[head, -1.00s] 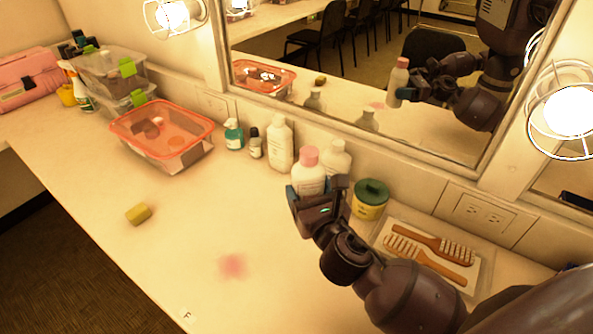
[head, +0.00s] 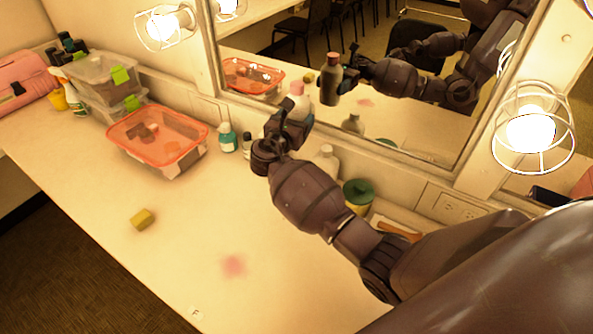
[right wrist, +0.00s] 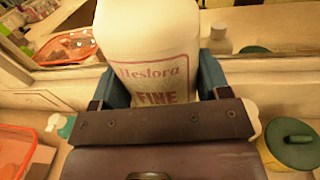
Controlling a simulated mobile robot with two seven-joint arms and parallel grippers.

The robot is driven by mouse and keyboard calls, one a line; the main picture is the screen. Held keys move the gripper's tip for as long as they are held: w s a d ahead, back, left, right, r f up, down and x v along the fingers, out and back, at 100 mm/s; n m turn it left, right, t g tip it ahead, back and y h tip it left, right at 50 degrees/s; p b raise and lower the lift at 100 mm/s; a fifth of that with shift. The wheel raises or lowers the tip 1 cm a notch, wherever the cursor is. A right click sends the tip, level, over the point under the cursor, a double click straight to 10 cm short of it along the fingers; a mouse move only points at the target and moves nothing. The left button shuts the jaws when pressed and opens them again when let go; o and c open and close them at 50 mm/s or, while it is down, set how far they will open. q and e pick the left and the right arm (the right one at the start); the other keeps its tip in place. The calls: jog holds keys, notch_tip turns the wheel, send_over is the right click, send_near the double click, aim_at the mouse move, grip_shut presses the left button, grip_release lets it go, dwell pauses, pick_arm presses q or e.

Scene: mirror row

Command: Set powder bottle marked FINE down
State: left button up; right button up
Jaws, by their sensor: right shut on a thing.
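The powder bottle marked FINE (right wrist: 150,42) is white with pink print and fills the top middle of the right wrist view, its label facing the camera. In the head view its pink cap and white upper body (head: 297,104) show above my right gripper (head: 286,130), which is shut on it. The teal fingers (right wrist: 162,80) grip it from both sides. The bottle looks roughly upright, near the mirror side of the counter (head: 170,265). Its base is hidden, so I cannot tell if it touches the counter. My left gripper is not in view.
A white bottle (head: 326,160), green-lidded yellow jar (head: 357,194), teal pump bottle (head: 227,138) and dark-capped bottle (head: 247,143) line the wall. An orange-lidded bin (head: 160,137) stands left. A yellow sponge (head: 142,218) and pink smudge (head: 233,266) mark the otherwise open front counter. The mirror (head: 400,115) rises behind.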

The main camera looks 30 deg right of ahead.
jog(key=shift+f+b, duration=2.1)
jog(key=shift+f, duration=6.75)
jog(key=shift+r, duration=0.15)
jog(key=o, duration=0.8)
